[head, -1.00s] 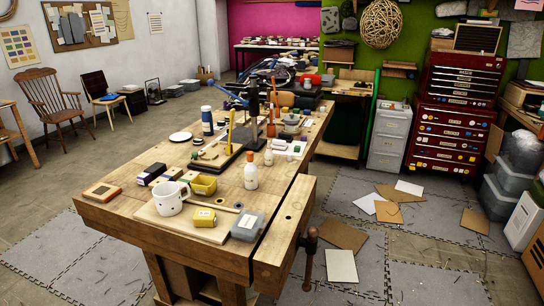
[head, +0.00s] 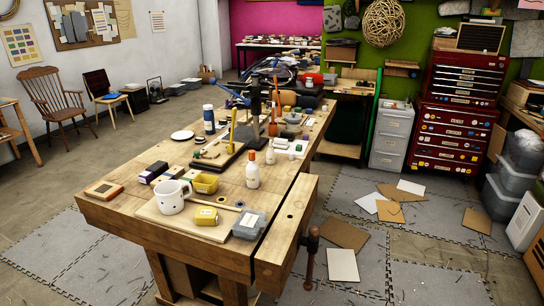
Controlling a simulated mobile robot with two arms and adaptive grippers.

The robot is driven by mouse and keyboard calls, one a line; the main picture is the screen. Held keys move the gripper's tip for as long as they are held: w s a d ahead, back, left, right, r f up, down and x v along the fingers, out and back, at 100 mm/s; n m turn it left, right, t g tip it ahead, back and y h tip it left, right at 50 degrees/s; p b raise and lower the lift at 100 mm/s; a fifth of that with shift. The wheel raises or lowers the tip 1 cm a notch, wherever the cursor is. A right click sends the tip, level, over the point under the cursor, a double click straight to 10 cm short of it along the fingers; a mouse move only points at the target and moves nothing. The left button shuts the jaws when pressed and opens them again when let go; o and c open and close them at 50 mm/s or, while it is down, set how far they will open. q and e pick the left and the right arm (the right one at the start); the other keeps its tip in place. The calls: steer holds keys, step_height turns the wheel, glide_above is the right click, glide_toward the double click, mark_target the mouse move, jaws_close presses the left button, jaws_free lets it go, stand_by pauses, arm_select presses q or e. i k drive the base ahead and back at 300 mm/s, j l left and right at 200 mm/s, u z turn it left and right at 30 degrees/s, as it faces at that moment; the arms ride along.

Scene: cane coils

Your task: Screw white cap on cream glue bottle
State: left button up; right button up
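A cream bottle (head: 252,177) with an orange-red top stands upright on the wooden workbench (head: 135,213), right of the middle. It looks like the glue bottle, but I cannot read a label. A smaller pale bottle (head: 270,157) stands just behind it. Small white items (head: 291,154) lie on the bench near there; they are too small to tell whether one is the white cap. Neither of my grippers is in the head view.
A vise handle (head: 311,250) sticks out at the front right. Cardboard sheets (head: 343,233) lie on the floor to the right.

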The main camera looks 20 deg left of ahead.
mark_target(270, 155)
steer(key=i+l+u, duration=0.15)
steer(key=u, duration=0.3)
steer(key=i+l+u, duration=0.25)
steer(key=u, duration=0.15)
steer(key=i+l, duration=0.2)
steer(key=i+l+u, duration=0.15)
steer(key=l, duration=0.25)
steer(key=i+l, duration=0.2)
steer(key=l, duration=0.15)
steer(key=i+l+u, duration=0.15)
steer(key=l, duration=0.15)
steer(key=i+l, duration=0.15)
steer(key=l, duration=0.2)
steer(key=i+l+u, duration=0.15)
steer(key=l, duration=0.2)
steer(key=i+l, duration=0.15)
steer(key=l, duration=0.2)
steer(key=i+l, duration=0.15)
steer(key=l, duration=0.25)
steer(key=i+l, duration=0.15)
steer(key=l, duration=0.2)
steer(key=i+l, duration=0.15)
steer(key=l, duration=0.25)
